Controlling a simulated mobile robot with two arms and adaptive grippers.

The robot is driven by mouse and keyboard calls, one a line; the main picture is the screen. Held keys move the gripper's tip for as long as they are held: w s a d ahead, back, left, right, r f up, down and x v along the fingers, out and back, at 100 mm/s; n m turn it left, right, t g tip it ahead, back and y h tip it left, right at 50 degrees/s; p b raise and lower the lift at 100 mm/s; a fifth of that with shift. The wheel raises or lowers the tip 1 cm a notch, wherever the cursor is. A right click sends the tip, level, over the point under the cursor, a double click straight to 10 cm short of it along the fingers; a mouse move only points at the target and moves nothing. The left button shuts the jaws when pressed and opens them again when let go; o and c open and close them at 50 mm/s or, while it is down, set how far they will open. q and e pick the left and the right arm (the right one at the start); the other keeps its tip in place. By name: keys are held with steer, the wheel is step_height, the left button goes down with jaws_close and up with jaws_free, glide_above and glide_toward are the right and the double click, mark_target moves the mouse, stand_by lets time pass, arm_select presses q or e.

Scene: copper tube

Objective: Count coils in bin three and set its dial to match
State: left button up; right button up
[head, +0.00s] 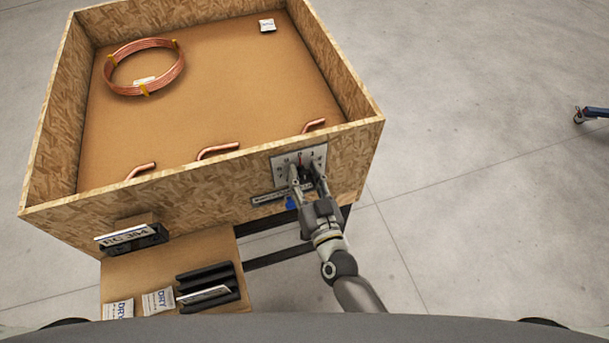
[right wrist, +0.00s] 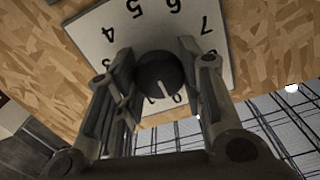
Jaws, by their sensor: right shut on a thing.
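A chipboard bin (head: 201,199) holds one copper coil (head: 178,72), bound with yellow ties and lying flat at the far left. The dial plate (head: 283,163) is on the right part of its front wall. In the right wrist view, the numbered plate (right wrist: 157,33) looks upside down. Its black dial knob (right wrist: 155,72) has a white mark pointing down, near the 0 and 1. My right gripper (head: 308,175) is shut on the knob, one finger either side; it also shows in the right wrist view (right wrist: 157,75). My left gripper is out of view.
Three short bent copper pieces (head: 217,150) lie along the bin's near wall, and a white packet (head: 267,25) at the back. Below are a brown board (head: 150,280), DRY packets (head: 157,302) and black holders (head: 208,280). The floor at right is mostly clear.

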steer(key=shift+m, duration=0.3)
steer(key=m, duration=0.3)
steer(key=shift+d+m+b, duration=0.1)
steer(key=shift+m+b, duration=0.2)
steer(key=shift+m, duration=1.3)
steer(key=o, duration=1)
steer(key=shift+o, duration=0.2)
steer(key=v, duration=1.2)
